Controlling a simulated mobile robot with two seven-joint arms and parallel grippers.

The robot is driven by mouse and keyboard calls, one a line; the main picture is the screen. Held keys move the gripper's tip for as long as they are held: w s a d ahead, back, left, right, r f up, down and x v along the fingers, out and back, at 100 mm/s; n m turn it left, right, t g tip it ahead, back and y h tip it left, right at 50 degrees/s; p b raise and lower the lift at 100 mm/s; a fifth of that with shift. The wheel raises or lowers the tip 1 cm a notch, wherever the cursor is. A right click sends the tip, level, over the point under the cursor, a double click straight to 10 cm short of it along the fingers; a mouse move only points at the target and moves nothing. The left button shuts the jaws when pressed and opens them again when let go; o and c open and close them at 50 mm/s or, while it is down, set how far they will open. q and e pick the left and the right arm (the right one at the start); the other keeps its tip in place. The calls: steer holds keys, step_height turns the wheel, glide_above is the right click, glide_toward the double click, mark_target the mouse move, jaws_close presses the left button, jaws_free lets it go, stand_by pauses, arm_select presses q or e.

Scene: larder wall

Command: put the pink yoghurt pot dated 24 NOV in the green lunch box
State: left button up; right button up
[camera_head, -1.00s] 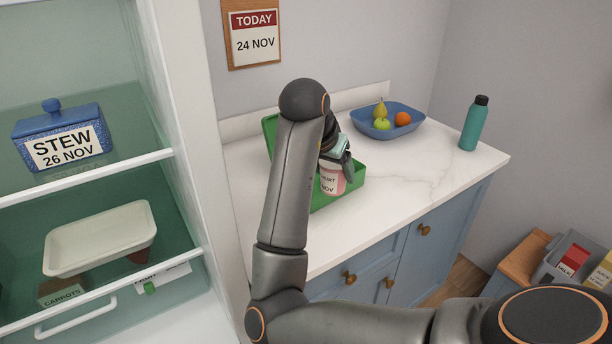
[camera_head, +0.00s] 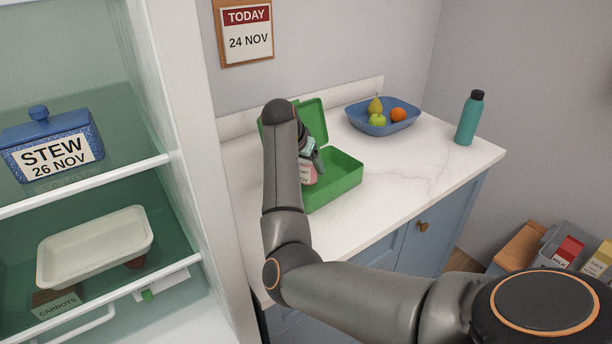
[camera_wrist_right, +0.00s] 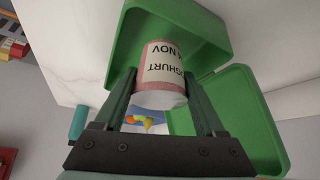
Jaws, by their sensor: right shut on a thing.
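The pink yoghurt pot (camera_head: 308,175) has a white label. In the right wrist view the pot (camera_wrist_right: 163,75) shows "GHURT" and "NOV" upside down; the full day number is not readable. My right gripper (camera_head: 311,158) is shut on it, one finger on each side. The open green lunch box (camera_head: 338,187) stands on the counter, its lid (camera_head: 313,120) raised at the back. The pot is over the left part of the box, partly hidden by my arm; I cannot tell whether it touches the box floor. My left gripper is out of view.
A blue bowl (camera_head: 357,122) of fruit and a teal bottle (camera_head: 468,120) stand further right on the white counter (camera_head: 420,160). The open fridge, with a blue stew dish (camera_head: 52,143) and a white tray (camera_head: 95,248), is at left. A wall sign (camera_head: 246,30) reads TODAY 24 NOV.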

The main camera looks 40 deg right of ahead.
mark_target(306, 176)
steer(key=shift+w+d+f, duration=0.3)
steer(key=shift+w+f, duration=0.25)
steer(key=shift+f, duration=1.7)
steer(key=shift+f, duration=0.1)
steer(key=o, duration=1.5)
steer(key=shift+c, duration=0.2)
steer(key=v, duration=0.7)
steer(key=shift+r, duration=0.35)
steer(key=shift+a, duration=0.1)
